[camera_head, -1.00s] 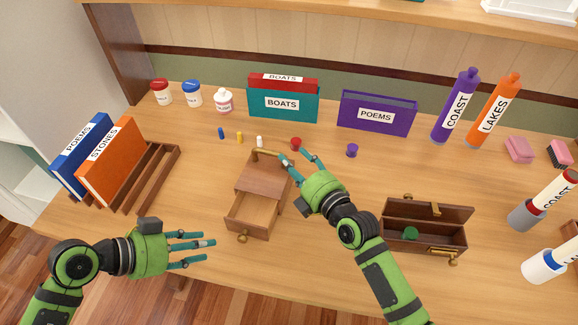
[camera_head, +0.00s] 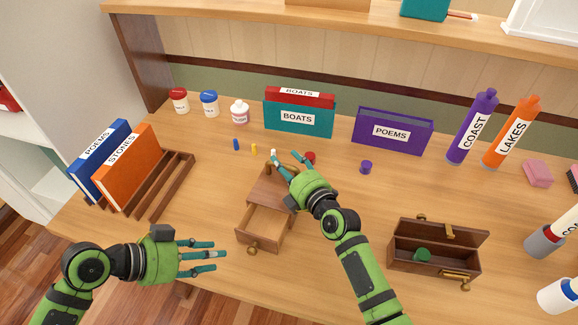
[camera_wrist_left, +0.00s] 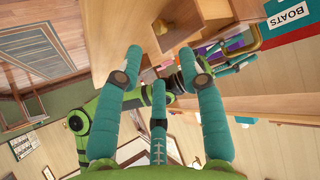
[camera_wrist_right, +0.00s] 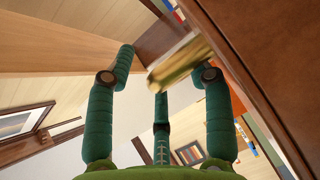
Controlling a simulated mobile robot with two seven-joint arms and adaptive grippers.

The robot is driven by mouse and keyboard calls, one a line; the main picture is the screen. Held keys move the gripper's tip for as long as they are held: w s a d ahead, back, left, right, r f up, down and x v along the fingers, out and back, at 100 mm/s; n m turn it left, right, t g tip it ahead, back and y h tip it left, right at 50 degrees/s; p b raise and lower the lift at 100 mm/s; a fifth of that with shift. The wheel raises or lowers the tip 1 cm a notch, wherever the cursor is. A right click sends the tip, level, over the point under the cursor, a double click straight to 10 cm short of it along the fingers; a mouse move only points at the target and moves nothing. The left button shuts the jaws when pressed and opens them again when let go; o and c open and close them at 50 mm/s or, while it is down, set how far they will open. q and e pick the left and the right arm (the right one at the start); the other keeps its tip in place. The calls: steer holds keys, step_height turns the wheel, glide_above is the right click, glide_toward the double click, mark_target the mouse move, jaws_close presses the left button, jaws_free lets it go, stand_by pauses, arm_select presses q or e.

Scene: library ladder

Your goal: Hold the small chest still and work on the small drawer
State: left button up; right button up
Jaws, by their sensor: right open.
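The small wooden chest (camera_head: 268,186) stands on the table with its small drawer (camera_head: 267,222) pulled out toward the front; the drawer looks empty. A brass knob (camera_head: 252,248) is on the drawer front. My right gripper (camera_head: 289,163) is open at the chest's back end. In the right wrist view the brass handle (camera_wrist_right: 180,63) lies between its spread fingers, beside the chest's brown side (camera_wrist_right: 272,62). I cannot tell whether the fingers touch it. My left gripper (camera_head: 221,253) is open and empty, left of the drawer front and apart from it.
A second chest (camera_head: 398,262) with a raised lid and a green thing inside stands at the right. Small blue and yellow pegs (camera_head: 253,150) and a purple knob (camera_head: 366,167) stand behind. A book rack (camera_head: 172,188) is at the left. Table between the chests is clear.

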jaws_close()
arm_select(q)
jaws_close()
arm_select(e)
steer(key=shift+f, duration=0.1)
arm_select(q)
steer(key=s+a+f+m+t+h, duration=0.1)
steer(key=s+a+f+m+h, duration=0.2)
steer(key=m, duration=0.6)
steer(key=s+a+f+m+t+h, duration=0.1)
steer(key=s+a+f+m+h, duration=0.2)
steer(key=m, duration=0.6)
steer(key=shift+h, duration=0.5)
steer(key=x, duration=1.1)
steer(key=shift+s+d+r, duration=0.25)
steer(key=shift+s+r, duration=0.05)
steer(key=shift+s, duration=0.1)
steer(key=shift+w+d+f, duration=0.1)
steer(key=shift+w+d, duration=0.05)
steer(key=shift+w, duration=0.45)
steer(key=shift+w+d+f, duration=0.1)
steer(key=shift+w+d, duration=0.1)
steer(key=shift+w, duration=0.4)
arm_select(e)
steer(key=shift+s, duration=0.1)
arm_select(q)
steer(key=shift+w+d, duration=0.25)
steer(key=shift+w, duration=0.3)
